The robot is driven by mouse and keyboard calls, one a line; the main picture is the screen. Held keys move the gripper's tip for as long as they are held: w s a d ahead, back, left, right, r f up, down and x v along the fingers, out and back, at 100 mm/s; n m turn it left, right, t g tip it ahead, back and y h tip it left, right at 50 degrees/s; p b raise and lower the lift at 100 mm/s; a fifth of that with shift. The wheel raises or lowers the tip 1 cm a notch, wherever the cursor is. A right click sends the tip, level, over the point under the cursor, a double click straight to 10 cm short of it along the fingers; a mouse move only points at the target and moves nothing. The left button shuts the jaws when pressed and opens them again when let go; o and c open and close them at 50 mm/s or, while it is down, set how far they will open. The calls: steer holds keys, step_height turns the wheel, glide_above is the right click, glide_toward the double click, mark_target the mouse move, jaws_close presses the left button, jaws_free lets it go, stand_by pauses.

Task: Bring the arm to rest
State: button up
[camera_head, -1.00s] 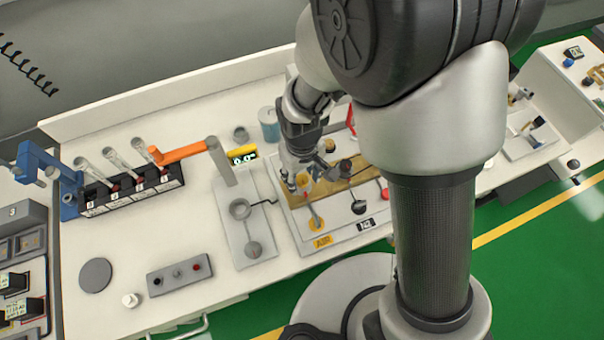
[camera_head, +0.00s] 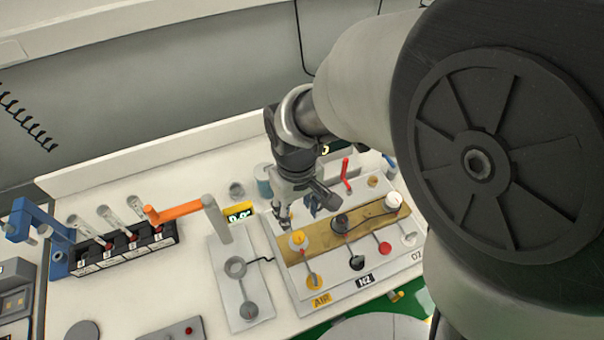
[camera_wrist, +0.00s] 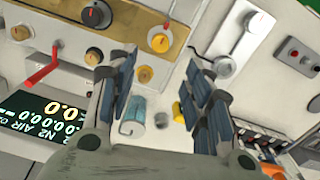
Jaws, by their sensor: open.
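My gripper (camera_head: 300,215) is in the middle of the head view, above the back left part of a gas panel (camera_head: 335,298) with a wooden strip. Its fingers are open and empty in the wrist view (camera_wrist: 165,105). The arm reaches in from the upper right, and its large dark joint covers the right side of the head view. The panel's yellow-marked knob (camera_head: 297,239) is just below and beside the fingertips in the head view. In the wrist view this knob (camera_wrist: 159,41) is apart from the fingers.
A black rack (camera_head: 125,247) with several syringes and an orange bar (camera_head: 175,212) stand left. A grey plate (camera_head: 222,268) with a post lies between rack and panel. A red lever (camera_head: 346,175) rises at the panel's back. A blue cylinder (camera_wrist: 133,113) shows between the fingers.

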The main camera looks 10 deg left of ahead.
steer(key=shift+r, duration=0.45)
steer(key=s+d+r+m+t, duration=0.1)
steer(key=d+r+m+t, duration=0.15)
steer(key=d+r, duration=0.7)
steer(key=s+d+r+m+t, duration=0.2)
steer(key=s+d+r+m, duration=0.2)
steer(key=s+d, duration=0.4)
steer(key=d+m, duration=0.1)
steer(key=d, duration=0.2)
steer(key=shift+s+r+m, duration=0.35)
steer(key=shift+s, duration=0.05)
steer(key=shift+a, duration=0.15)
stand_by(1.4)
